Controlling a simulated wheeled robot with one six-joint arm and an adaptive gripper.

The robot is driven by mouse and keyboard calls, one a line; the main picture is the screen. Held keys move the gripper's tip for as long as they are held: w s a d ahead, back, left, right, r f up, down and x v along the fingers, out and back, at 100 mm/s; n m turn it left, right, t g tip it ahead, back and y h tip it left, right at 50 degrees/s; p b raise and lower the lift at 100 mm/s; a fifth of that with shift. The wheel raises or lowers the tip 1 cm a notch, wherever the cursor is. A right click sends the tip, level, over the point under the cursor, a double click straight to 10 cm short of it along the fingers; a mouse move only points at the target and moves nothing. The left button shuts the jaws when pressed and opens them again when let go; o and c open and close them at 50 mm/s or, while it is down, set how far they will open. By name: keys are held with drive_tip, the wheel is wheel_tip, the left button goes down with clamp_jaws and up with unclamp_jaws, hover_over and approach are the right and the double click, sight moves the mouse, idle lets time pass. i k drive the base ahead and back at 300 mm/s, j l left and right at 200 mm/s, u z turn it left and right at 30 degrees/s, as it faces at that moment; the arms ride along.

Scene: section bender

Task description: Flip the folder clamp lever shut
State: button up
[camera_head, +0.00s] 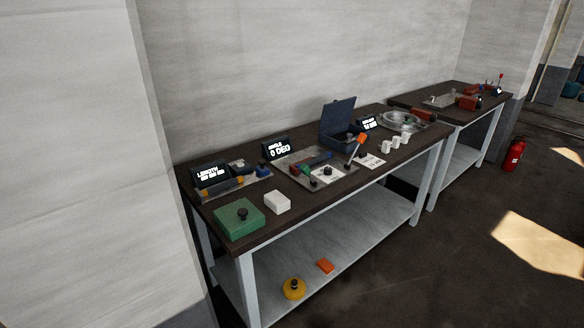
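The folder (285,163) is a grey plate on the dark bench top, near the middle, below a display reading "0 DEG". A lever with an orange grip (361,139) rises at its right end, tilted up and to the right; it looks like the clamp lever. Small blue, red and green parts and a white plate with a dark knob (327,172) sit on the folder. The parts are too small to tell whether the clamp touches anything. My gripper is not in view.
The bench (278,226) has a lower shelf with a yellow round object (293,287) and an orange block (325,265). A green box (239,219) and white block (277,202) stand front left. An open blue box (337,124) stands behind. Floor in front is clear; a fire extinguisher (514,154) stands right.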

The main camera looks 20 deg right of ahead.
sight(304, 169)
drive_tip(key=i+l+z, duration=0.3)
drive_tip(key=i+l, duration=0.15)
drive_tip(key=i, duration=0.25)
drive_tip(key=i+l+z, duration=0.15)
drive_tip(key=i, duration=0.25)
